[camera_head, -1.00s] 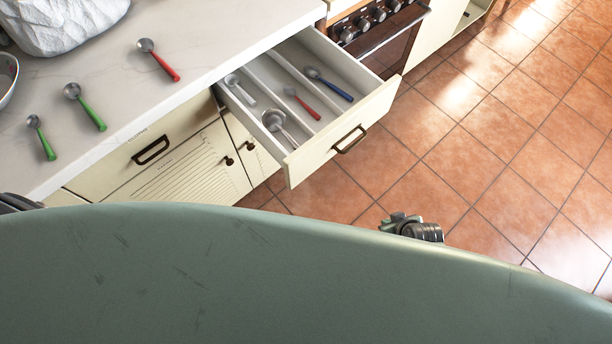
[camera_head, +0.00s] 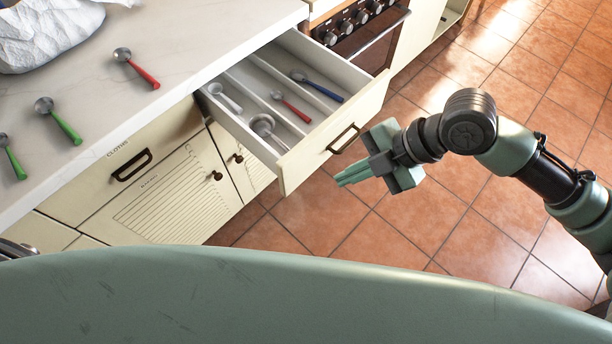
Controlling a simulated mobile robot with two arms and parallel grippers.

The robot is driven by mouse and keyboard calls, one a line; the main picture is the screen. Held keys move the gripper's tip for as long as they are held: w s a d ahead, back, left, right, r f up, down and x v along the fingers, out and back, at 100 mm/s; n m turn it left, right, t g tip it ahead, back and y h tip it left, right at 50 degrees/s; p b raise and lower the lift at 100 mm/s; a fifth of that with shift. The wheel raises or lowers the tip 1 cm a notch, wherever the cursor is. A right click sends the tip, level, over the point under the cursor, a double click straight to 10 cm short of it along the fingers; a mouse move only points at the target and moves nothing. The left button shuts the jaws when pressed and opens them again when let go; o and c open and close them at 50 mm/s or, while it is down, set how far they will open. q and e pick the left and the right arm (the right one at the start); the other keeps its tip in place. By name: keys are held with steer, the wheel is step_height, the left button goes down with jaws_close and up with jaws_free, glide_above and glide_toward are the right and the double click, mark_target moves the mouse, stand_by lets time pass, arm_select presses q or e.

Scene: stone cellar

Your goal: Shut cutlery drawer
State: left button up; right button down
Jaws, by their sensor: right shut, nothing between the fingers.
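The cutlery drawer (camera_head: 305,160) stands pulled out from under the worktop, with a dark bar handle (camera_head: 343,138) on its cream front. Inside, in separate compartments, lie a blue-handled spoon (camera_head: 318,87), a red-handled spoon (camera_head: 291,106), a white-handled spoon (camera_head: 226,98) and a metal ladle-like piece (camera_head: 265,128). My right gripper (camera_head: 342,181) is shut and empty. It is just in front of the drawer front, below the handle in the picture, and seems apart from it.
On the pale worktop (camera_head: 190,40) lie a red-handled spoon (camera_head: 137,68), two green-handled spoons (camera_head: 58,120) and a white crumpled bag (camera_head: 45,32). A closed drawer marked CLOTHS (camera_head: 115,175) is left of the open one. An oven (camera_head: 365,35) stands beyond. The tiled floor at right is clear.

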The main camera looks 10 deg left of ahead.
glide_toward(287, 187)
step_height(287, 187, down, 3)
steer(key=s, duration=0.2)
steer(key=w+a, duration=0.1)
steer(key=w+a+p, duration=0.1)
steer(key=shift+a+f, duration=0.25)
steer(key=shift+a, duration=0.1)
